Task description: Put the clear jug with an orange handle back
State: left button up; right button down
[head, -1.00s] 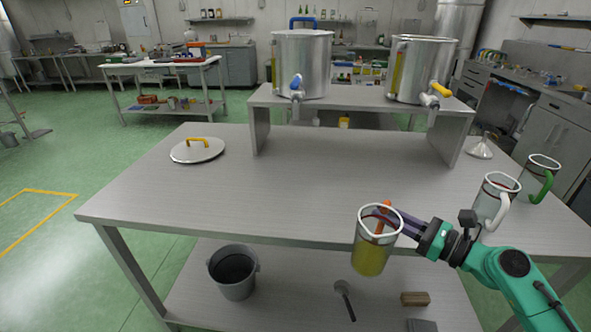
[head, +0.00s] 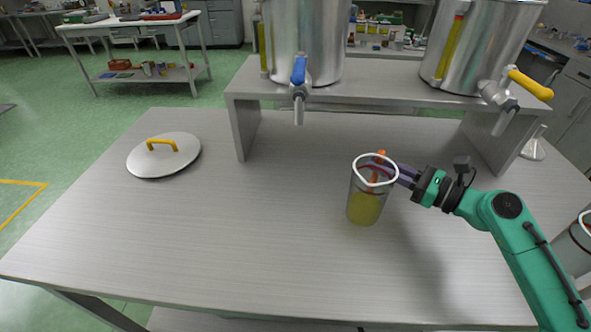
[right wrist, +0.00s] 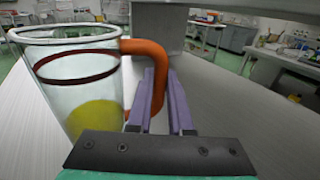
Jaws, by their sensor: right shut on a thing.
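The clear jug (head: 366,200) with an orange handle is upright over the middle right of the steel table and holds yellow-green liquid. My right gripper (head: 384,169) is shut on its orange handle. In the right wrist view, the jug (right wrist: 85,95) is at the left, with a dark red ring below its rim, and the purple fingers of my right gripper (right wrist: 160,100) close around the handle (right wrist: 155,60). I cannot tell whether the jug's base touches the table. My left gripper is not in view.
Two steel tanks with a blue tap (head: 299,75) and a yellow tap (head: 525,85) stand on a raised shelf (head: 370,91) behind. A lid with a yellow handle (head: 150,165) lies left. A funnel (head: 534,148) stands right. The table (head: 230,240) between is clear.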

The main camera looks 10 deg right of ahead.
jog(key=shift+w+a+r, duration=0.2)
jog(key=shift+w, duration=0.05)
jog(key=f+p+x, duration=0.1)
jog(key=x, duration=0.4)
jog(key=p+x, duration=0.1)
jog(key=x, duration=0.5)
jog(key=f+p+x, duration=0.1)
jog(key=x, duration=0.5)
jog(key=shift+s+a+f, duration=0.2)
jog(key=shift+a+f, duration=0.05)
jog(key=shift+f, duration=0.4)
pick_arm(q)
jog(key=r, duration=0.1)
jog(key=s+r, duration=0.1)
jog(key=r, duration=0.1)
pick_arm(e)
jog(key=c, duration=0.8)
grip_release()
